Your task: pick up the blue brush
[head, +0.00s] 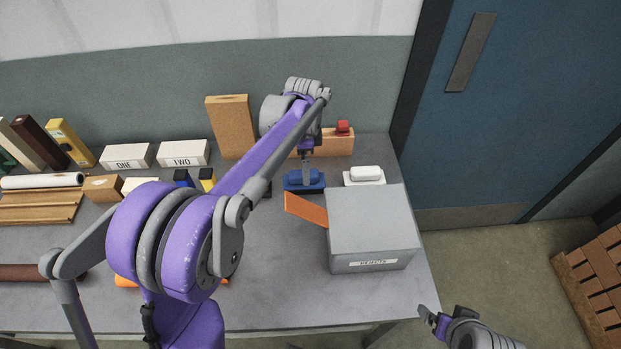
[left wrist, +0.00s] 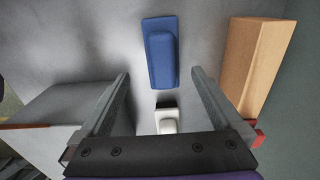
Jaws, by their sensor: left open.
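The blue brush (head: 290,182) lies on the grey bench, left of the grey box, partly hidden behind my left gripper in the head view. In the left wrist view the blue brush (left wrist: 160,52) lies lengthwise up the picture, near the gap between the fingertips. My left gripper (head: 306,173) points down over the brush. In the left wrist view its fingers (left wrist: 161,74) are apart with nothing gripped. Whether they touch the brush I cannot tell. My right gripper (head: 428,314) is at the lower right, off the bench edge; its jaws are unclear.
A white brush (head: 365,174) lies right of the blue one. A grey rejects box (head: 372,228) with an orange flap (head: 305,209) stands in front. A wooden block (head: 336,144) with a red piece (head: 342,128) is behind. Boxes labelled ONE (head: 127,156) and TWO (head: 184,153) stand left.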

